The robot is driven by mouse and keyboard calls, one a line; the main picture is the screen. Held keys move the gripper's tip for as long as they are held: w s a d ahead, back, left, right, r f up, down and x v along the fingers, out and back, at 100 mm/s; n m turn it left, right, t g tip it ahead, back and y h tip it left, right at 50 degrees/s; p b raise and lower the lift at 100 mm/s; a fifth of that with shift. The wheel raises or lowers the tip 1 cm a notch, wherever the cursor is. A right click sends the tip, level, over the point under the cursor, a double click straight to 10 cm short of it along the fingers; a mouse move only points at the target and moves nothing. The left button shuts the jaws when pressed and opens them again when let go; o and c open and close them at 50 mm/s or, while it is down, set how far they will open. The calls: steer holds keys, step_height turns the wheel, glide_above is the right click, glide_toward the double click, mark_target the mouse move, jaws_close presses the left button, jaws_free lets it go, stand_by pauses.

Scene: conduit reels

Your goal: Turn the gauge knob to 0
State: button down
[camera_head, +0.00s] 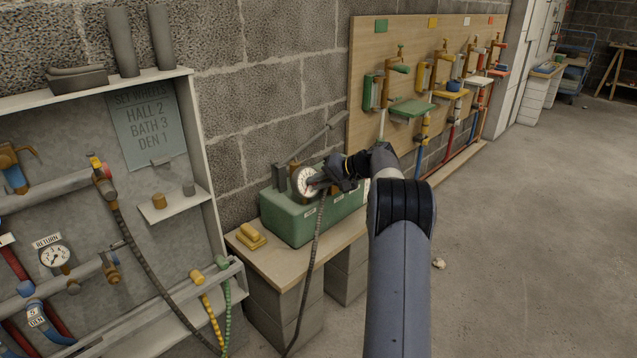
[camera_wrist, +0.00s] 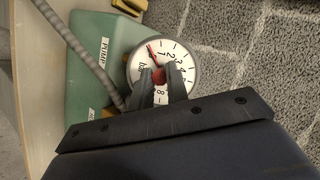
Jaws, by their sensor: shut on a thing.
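The gauge (camera_head: 304,181) has a round white dial and stands at the front of the green pump box (camera_head: 290,222) on a wooden bench. In the wrist view the gauge dial (camera_wrist: 186,55) shows numerals and a red needle pointing up and left, near the low numerals; its exact reading I cannot tell. My gripper (camera_head: 322,182) is at the dial's face. In the wrist view my gripper (camera_wrist: 160,78) is shut on the red knob (camera_wrist: 159,76) at the dial's middle. The fingers hide the lower part of the dial.
A grey hose (camera_head: 317,245) hangs in front of the pump box. A shelf unit (camera_head: 212,190) with pipes and another gauge (camera_head: 54,256) stands at left. Floor (camera_head: 520,220) at right is mostly clear.

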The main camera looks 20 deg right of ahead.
steer(key=shift+f+n, duration=0.1)
steer(key=shift+n, duration=0.4)
steer(key=c, duration=1.4)
jaws_free()
steer(key=p+v, duration=0.2)
steer(key=v, duration=0.8)
steer(key=shift+s+d+r+p, duration=0.1)
steer(key=shift+s+r+p, duration=0.1)
steer(key=shift+r+p, duration=0.15)
